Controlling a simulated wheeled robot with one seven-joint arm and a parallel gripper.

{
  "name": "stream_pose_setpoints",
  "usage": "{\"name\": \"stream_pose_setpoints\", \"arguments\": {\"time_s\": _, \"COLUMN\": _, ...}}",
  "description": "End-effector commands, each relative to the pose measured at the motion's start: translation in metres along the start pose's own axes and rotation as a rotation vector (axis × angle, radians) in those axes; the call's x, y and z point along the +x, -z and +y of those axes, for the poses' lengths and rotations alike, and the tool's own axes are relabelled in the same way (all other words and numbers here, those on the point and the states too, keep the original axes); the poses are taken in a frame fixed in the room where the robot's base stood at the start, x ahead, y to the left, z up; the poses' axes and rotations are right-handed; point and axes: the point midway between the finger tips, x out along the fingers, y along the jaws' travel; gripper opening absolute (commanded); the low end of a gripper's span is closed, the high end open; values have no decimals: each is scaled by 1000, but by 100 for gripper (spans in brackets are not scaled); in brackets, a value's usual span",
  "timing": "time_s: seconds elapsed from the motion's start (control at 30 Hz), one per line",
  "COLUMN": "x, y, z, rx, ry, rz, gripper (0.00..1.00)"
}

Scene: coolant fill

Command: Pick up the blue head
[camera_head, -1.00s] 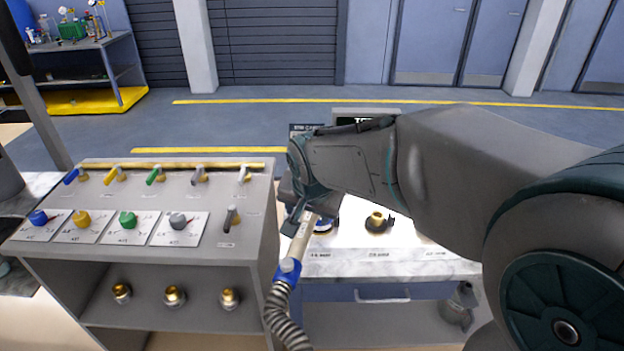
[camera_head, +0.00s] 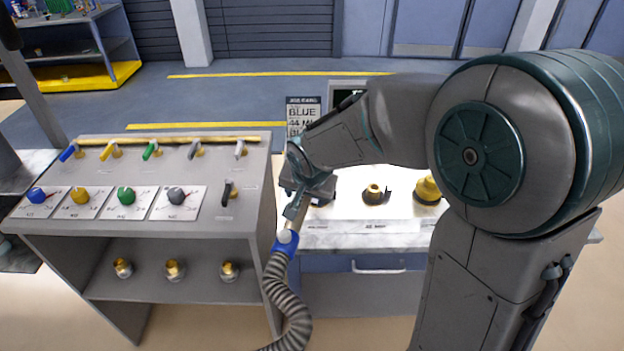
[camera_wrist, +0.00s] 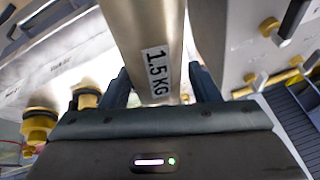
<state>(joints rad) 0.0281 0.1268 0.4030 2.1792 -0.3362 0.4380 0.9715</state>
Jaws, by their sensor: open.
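The blue head is a pale metal tube (camera_wrist: 148,30) with a blue collar (camera_head: 286,243), on the end of a grey ribbed hose (camera_head: 287,295). It hangs tilted in front of the right end of the grey valve stand. My gripper (camera_head: 294,210) is at the upper part of the tube. In the wrist view its two dark fingers (camera_wrist: 160,85) stand open, one on each side of the tube, beside a "1.5 KG" label (camera_wrist: 157,72). Whether the fingers touch the tube cannot be told. The tube's top is partly hidden by my gripper in the head view.
The grey stand (camera_head: 245,205) with levers, coloured knobs and brass fittings is close to the left. A white-topped bench (camera_head: 345,240) is behind on the right, with a brass fitting (camera_head: 374,192) and a yellow fitting (camera_head: 427,189). A job card (camera_head: 303,115) reads "BLUE".

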Motion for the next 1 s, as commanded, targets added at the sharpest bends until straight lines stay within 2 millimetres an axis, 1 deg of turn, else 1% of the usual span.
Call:
{"name": "stream_pose_setpoints", "arguments": {"time_s": 0.03, "x": 0, "y": 0, "z": 0, "rx": 0, "ry": 0, "rz": 0, "gripper": 56}}
{"name": "stream_pose_setpoints", "arguments": {"time_s": 0.07, "x": 0, "y": 0, "z": 0, "rx": 0, "ry": 0, "rz": 0, "gripper": 53}}
{"name": "stream_pose_setpoints", "arguments": {"time_s": 0.1, "x": 0, "y": 0, "z": 0, "rx": 0, "ry": 0, "rz": 0, "gripper": 42}}
{"name": "stream_pose_setpoints", "arguments": {"time_s": 0.17, "x": 0, "y": 0, "z": 0, "rx": 0, "ry": 0, "rz": 0, "gripper": 25}}
{"name": "stream_pose_setpoints", "arguments": {"time_s": 0.2, "x": 0, "y": 0, "z": 0, "rx": 0, "ry": 0, "rz": 0, "gripper": 14}}
{"name": "stream_pose_setpoints", "arguments": {"time_s": 0.23, "x": 0, "y": 0, "z": 0, "rx": 0, "ry": 0, "rz": 0, "gripper": 6}}
{"name": "stream_pose_setpoints", "arguments": {"time_s": 0.27, "x": 0, "y": 0, "z": 0, "rx": 0, "ry": 0, "rz": 0, "gripper": 0}}
{"name": "stream_pose_setpoints", "arguments": {"time_s": 1.0, "x": -1, "y": 0, "z": 0, "rx": 0, "ry": 0, "rz": 1, "gripper": 0}}
